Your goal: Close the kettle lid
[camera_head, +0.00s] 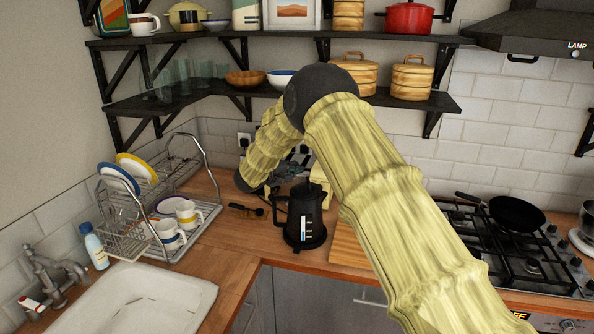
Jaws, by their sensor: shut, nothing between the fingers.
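A black kettle (304,217) with a blue-lit water window stands upright on its round base on the wooden counter. Its handle is on the left side. The black top of the kettle is small and dark, and I cannot tell the lid's angle clearly.
A wooden board (347,254) lies right of the kettle, partly hidden by my arm. A dark utensil (246,209) lies to the left. A dish rack (158,215) and a sink (135,301) are further left. A stove with a frying pan (516,213) is at right. Shelves hang above.

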